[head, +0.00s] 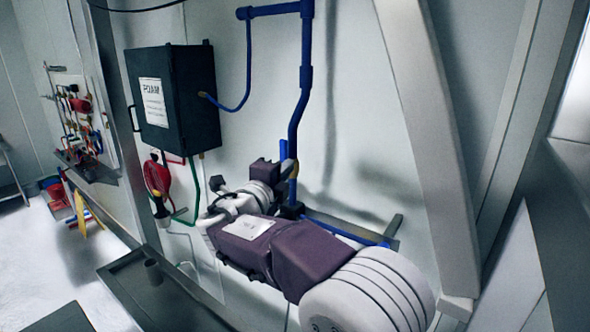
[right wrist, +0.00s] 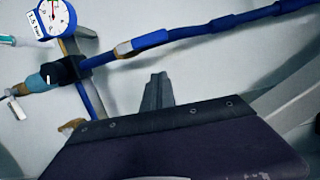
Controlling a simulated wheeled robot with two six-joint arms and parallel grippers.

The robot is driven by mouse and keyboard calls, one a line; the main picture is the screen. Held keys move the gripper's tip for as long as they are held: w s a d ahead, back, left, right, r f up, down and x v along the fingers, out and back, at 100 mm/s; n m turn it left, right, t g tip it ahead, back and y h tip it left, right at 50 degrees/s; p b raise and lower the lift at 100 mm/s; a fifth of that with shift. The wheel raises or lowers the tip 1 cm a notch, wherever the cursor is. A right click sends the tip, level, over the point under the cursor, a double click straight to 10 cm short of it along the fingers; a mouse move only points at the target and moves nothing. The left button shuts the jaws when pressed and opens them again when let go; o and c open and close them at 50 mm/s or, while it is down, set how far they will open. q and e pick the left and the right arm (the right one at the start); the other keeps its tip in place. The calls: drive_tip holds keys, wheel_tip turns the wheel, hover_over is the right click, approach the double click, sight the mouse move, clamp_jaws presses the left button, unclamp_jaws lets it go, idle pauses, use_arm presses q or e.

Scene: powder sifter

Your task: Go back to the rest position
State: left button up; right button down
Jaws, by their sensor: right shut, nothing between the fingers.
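My right gripper (head: 264,173) is in the middle of the head view, at the end of my purple and white arm, which comes in from the lower right. It is close to the blue pipe on the wall, and its fingertips are hard to make out there. In the right wrist view my right gripper (right wrist: 157,88) shows its dark fingers together, with nothing held. They point at the pale wall below the blue pipe (right wrist: 205,32) in the picture. I cannot tell the exact gap to the pipe. My left gripper is not in view.
A pressure gauge (right wrist: 54,17) and dark fitting (right wrist: 66,70) are on the piping at upper left. A dark wall box (head: 172,100) hangs left of my right arm, with a red device (head: 158,178) below it. A grey metal ledge (head: 165,290) is at lower left.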

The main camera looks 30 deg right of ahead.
drive_tip(key=s+d+f+m+g+y+b, duration=0.1)
drive_tip(key=s+f+m+g+y+b, duration=0.25)
drive_tip(key=f, duration=0.95)
drive_tip(key=s+d+f+m+g+b, duration=0.15)
drive_tip(key=s+f+b, duration=0.45)
drive_tip(key=f, duration=0.6)
drive_tip(key=s+d+f+m+g+y+b, duration=0.15)
drive_tip(key=s+f+m+g+b, duration=0.35)
drive_tip(key=f, duration=0.8)
drive_tip(key=s+a+f+m+y+b, duration=0.2)
drive_tip(key=s+a+f+m, duration=0.15)
drive_tip(key=f, duration=0.35)
drive_tip(key=s+a+f+m+y+b, duration=0.1)
drive_tip(key=s+a+f+m+y, duration=0.15)
drive_tip(key=f+m, duration=0.3)
drive_tip(key=s+a+f+m+y, duration=0.1)
drive_tip(key=a+m, duration=0.4)
drive_tip(key=m, duration=0.7)
drive_tip(key=s+a+f+m+y, duration=0.1)
drive_tip(key=a+f+m+y, duration=0.3)
drive_tip(key=m, duration=0.8)
drive_tip(key=shift+a+f, duration=0.9)
drive_tip(key=shift+a, duration=0.3)
